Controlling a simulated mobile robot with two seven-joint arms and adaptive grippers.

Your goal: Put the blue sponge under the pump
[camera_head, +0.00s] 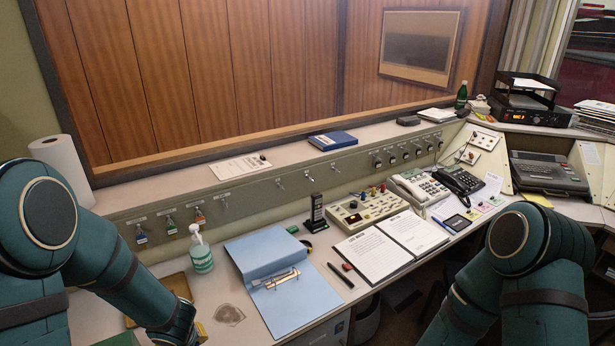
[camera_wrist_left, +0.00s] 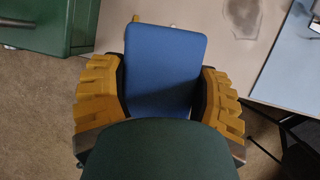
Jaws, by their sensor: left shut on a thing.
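The blue sponge (camera_wrist_left: 165,70) is in the left wrist view, between the yellow fingers of my left gripper (camera_wrist_left: 160,85). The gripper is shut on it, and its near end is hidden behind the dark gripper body. The sponge is over or near the desk's front edge; its height is unclear. The pump bottle (camera_head: 201,254), clear with a green-striped label and white pump head, stands upright on the desk in the head view. My left arm is in front of it, to the lower left. The head view hides the sponge. My right gripper is out of view.
A blue folder (camera_head: 284,283) lies open right of the bottle. A brown tray (camera_head: 176,284) lies left of it, partly behind my arm. A grey stain (camera_head: 229,314) marks the desk in front. A paper roll (camera_head: 62,165) stands at left. Papers, phones and a control box fill the right.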

